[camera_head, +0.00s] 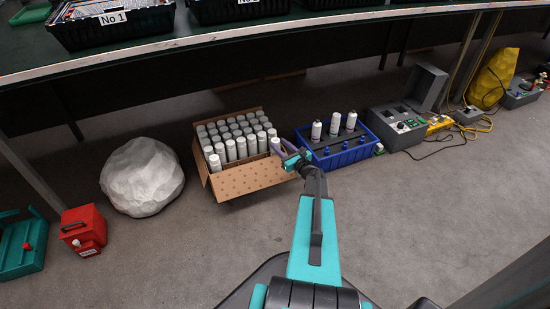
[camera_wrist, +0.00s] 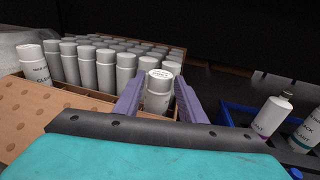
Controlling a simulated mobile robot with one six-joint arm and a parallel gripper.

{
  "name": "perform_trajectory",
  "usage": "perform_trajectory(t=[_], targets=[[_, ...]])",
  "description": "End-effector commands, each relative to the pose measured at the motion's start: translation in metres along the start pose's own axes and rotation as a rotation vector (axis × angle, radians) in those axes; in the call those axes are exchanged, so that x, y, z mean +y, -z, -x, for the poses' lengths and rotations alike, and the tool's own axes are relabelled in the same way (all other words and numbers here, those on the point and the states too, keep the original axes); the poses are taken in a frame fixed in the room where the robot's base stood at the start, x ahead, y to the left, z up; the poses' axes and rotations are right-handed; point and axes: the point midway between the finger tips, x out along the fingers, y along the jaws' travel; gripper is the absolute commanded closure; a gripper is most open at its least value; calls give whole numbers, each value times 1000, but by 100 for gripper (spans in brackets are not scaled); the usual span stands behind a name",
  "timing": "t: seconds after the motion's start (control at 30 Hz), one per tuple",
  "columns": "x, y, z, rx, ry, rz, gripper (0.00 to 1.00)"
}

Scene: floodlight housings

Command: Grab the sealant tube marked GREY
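A cardboard box (camera_head: 250,177) on the floor holds several rows of white sealant tubes (camera_head: 232,137) with grey caps. In the wrist view the front left tube (camera_wrist: 32,66) has a label that seems to read CLEAR. My gripper (camera_head: 289,156) is at the box's right front corner. In the wrist view its two purple fingers (camera_wrist: 159,84) stand on either side of one tube (camera_wrist: 158,92), spread a little wider than it. Print on this tube's top is too small to read, and its lower part is hidden. I cannot make out the word GREY on any tube.
A blue crate (camera_head: 345,157) with several bottles stands just right of the box. A grey case (camera_head: 398,128) lies beyond it. A white boulder-like lump (camera_head: 142,177) and a red container (camera_head: 83,229) are at left. A table edge (camera_head: 200,40) runs above.

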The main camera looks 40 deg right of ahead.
Motion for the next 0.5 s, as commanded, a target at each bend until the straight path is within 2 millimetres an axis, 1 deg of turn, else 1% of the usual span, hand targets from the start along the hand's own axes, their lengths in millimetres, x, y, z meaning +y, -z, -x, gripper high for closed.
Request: perform_trajectory(t=[0.03,0.1,0.3,0.5], targets=[[0,4,-6,0,-1,0,63],[0,5,-12,0,-1,0,63],[-1,5,-33,0,-1,1,63],[0,3,-40,1,0,-1,63]])
